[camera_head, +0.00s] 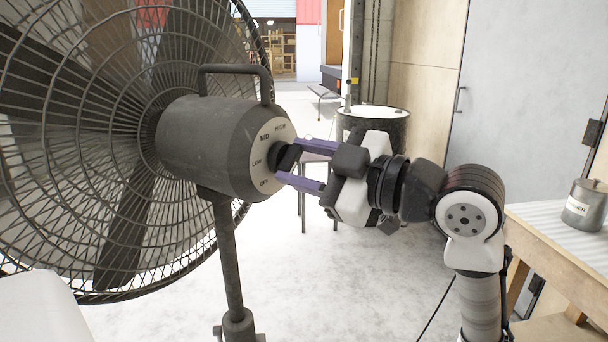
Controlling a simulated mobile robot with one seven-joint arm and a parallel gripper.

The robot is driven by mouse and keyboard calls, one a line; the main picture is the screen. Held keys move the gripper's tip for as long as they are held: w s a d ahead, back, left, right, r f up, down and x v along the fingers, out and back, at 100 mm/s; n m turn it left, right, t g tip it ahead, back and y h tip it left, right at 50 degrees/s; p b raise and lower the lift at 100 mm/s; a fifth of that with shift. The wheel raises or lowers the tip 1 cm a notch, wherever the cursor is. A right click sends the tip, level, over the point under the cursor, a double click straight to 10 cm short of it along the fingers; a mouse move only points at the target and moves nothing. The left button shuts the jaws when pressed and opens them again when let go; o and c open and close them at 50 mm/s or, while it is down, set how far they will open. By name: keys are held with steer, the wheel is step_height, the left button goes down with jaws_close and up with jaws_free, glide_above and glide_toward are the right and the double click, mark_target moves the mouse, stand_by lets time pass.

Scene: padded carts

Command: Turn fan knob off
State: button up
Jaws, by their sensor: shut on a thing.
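A large dark grey pedestal fan (195,140) stands at the left, its motor housing turned toward the right. A black knob (284,157) sits at the middle of that plate. My gripper (297,165) comes in from the right, with one purple finger above the knob and one below it. It is shut on the knob. The knob's exact pointing direction is hard to tell, as it is small and seen side-on.
The round wire fan cage (70,150) fills the left side, with a carry handle (235,70) above the housing. A wooden bench (560,245) with a grey canister (585,205) stands at the right. A dark drum (375,125) and a stool (304,205) stand behind my gripper. The floor in front is clear.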

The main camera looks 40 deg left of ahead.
steer(key=shift+n, duration=0.6)
steer(key=o, duration=1)
steer(key=shift+d+b, duration=0.1)
steer(key=shift+b, duration=0.2)
steer(key=d, duration=0.4)
steer(key=w+d+b, duration=0.1)
steer(key=d, duration=0.4)
steer(key=w+d+b, duration=0.1)
steer(key=d, duration=0.3)
steer(key=shift+d, duration=0.25)
steer(key=shift+d, duration=0.1)
